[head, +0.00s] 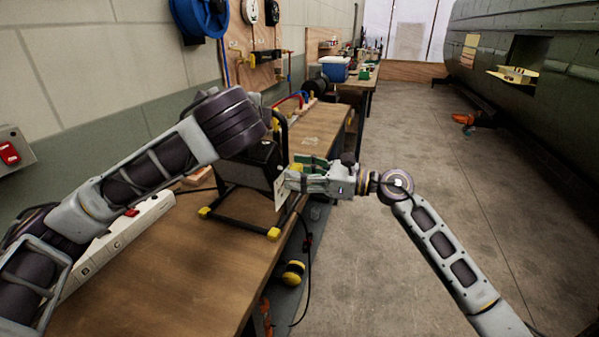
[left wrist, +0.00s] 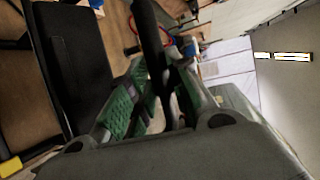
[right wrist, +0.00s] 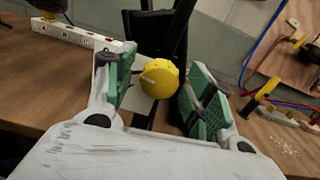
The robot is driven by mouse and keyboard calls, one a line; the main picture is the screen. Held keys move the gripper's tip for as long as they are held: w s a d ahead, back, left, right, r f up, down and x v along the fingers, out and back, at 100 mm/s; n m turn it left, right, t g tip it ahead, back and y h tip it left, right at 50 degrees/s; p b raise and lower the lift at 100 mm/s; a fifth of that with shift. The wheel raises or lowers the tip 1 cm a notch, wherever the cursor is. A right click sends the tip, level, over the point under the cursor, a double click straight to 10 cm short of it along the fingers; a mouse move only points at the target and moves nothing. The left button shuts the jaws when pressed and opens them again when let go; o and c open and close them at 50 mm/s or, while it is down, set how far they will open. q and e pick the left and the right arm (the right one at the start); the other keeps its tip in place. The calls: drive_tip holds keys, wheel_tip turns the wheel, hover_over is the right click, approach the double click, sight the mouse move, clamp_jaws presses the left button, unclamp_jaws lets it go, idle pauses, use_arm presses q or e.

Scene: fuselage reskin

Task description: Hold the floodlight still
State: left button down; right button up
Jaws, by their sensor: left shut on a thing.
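The floodlight (head: 240,172) stands on the wooden bench, a black lamp in a black tube frame with yellow feet. Its dark housing fills the left of the left wrist view (left wrist: 75,65). My left gripper (left wrist: 160,85) is shut on the floodlight's black top bar; in the head view my own arm mostly hides it. My right gripper (head: 292,170) is at the floodlight's right side. In the right wrist view its green-padded fingers are open, with a round yellow knob (right wrist: 160,78) between them and visible gaps. A pale plate shows behind the knob.
A white power strip (head: 130,228) lies on the bench (head: 160,290) at left. A yellow-and-black object (head: 292,272) is below the bench edge, near a hanging cable. The grey floor (head: 400,140) at right is open, beside the green fuselage (head: 530,100).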

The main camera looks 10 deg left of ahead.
drive_tip(key=c, duration=0.9)
drive_tip(key=shift+c, duration=0.2)
drive_tip(key=shift+m, duration=0.8)
drive_tip(key=o, duration=1)
drive_tip(key=shift+d, duration=0.15)
drive_tip(key=shift+s+d+f, duration=0.1)
drive_tip(key=shift+s+d, duration=0.25)
drive_tip(key=shift+d, duration=1.6)
drive_tip(key=shift+s+d+r, duration=0.1)
drive_tip(key=shift+s+d, duration=0.2)
drive_tip(key=shift+d, duration=1.6)
drive_tip(key=shift+s+d+f, duration=0.1)
drive_tip(key=shift+s+d, duration=0.25)
drive_tip(key=shift+d, duration=1.6)
drive_tip(key=shift+o, duration=0.3)
